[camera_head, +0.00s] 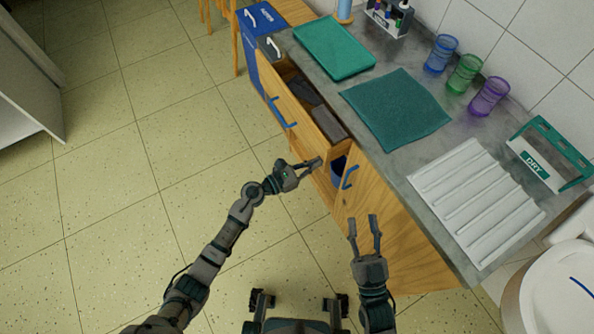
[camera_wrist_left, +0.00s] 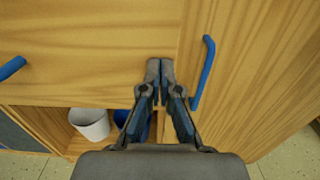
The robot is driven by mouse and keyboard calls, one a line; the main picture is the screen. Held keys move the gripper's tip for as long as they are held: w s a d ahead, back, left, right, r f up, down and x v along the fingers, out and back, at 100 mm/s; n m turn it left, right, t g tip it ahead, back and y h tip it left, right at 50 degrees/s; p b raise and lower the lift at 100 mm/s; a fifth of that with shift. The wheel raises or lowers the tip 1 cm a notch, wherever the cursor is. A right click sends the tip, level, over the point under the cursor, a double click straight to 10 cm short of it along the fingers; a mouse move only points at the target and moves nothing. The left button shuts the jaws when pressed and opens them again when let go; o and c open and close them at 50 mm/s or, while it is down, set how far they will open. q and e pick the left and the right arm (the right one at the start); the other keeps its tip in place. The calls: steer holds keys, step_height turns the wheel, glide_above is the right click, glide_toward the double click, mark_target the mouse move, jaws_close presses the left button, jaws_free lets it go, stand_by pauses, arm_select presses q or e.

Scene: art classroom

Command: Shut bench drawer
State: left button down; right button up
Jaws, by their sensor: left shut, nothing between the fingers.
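The bench drawer (camera_head: 290,108) has a wooden front with a blue handle (camera_head: 282,113) and stands partly open from the bench. Dark grey items (camera_head: 318,105) lie inside. In the left wrist view the drawer front (camera_wrist_left: 90,45) fills the upper left, with its handle (camera_wrist_left: 12,67) at the left edge. My left gripper (camera_head: 319,162) is shut and empty at the drawer front's right end; its tips (camera_wrist_left: 159,64) overlap the lower right of the front. I cannot tell whether they touch it. My right gripper (camera_head: 364,226) is open and empty, beside the bench's near end.
A cupboard door with a blue handle (camera_head: 349,177) is right of the drawer. An open shelf below holds a white container (camera_wrist_left: 90,124) and a blue one. The worktop carries a green tray (camera_head: 334,48), a teal mat (camera_head: 395,108) and a white rack (camera_head: 477,195). Floor at left is clear.

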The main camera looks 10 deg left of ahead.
mark_target(340, 151)
arm_select(q)
steer(key=w+d, duration=0.1)
steer(key=w+d+b, duration=0.1)
steer(key=w+d, duration=0.1)
steer(key=shift+w+f, duration=0.2)
steer(key=d, duration=0.1)
steer(key=w+d, duration=0.1)
steer(key=d, duration=0.1)
steer(key=d+b, duration=0.1)
steer(key=shift+w+d+r, duration=0.2)
steer(key=shift+w+d, duration=0.15)
steer(key=shift+r, duration=0.15)
steer(key=shift+w+a, duration=0.3)
steer(key=shift+a, duration=0.1)
arm_select(e)
steer(key=s+a+r+t, duration=0.1)
steer(key=s+r+t, duration=0.3)
steer(key=shift+r+m+t+y, duration=0.25)
steer(key=shift+m+t+y, duration=0.05)
steer(key=shift+m+t, duration=0.1)
